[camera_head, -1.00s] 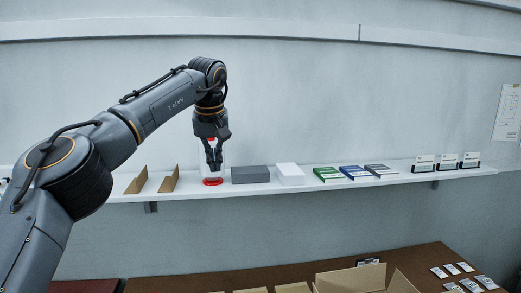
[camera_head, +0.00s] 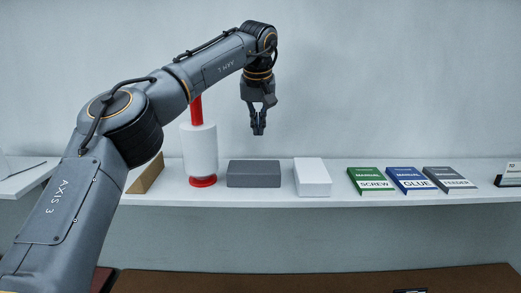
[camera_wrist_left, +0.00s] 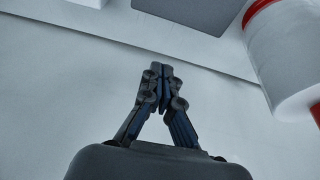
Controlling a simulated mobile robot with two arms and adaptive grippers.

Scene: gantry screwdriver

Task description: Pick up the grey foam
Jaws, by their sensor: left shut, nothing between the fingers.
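The grey foam (camera_head: 254,174) is a flat grey block on the white shelf, between the red-and-white roll and a white block. Part of a grey block, which looks like the foam, also shows at the top edge of the left wrist view (camera_wrist_left: 190,8). My left gripper (camera_head: 258,130) points down above and a little behind the grey foam, apart from it. Its fingertips meet in the left wrist view (camera_wrist_left: 160,72), shut and empty. My right gripper is not in view.
A white roll with red base and rod (camera_head: 198,150) stands left of the foam, partly behind my arm. A white block (camera_head: 312,177) lies close on the right. Manuals in green (camera_head: 370,181), blue (camera_head: 411,180) and grey (camera_head: 449,179) lie further right. A brown table edge (camera_head: 300,282) is below.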

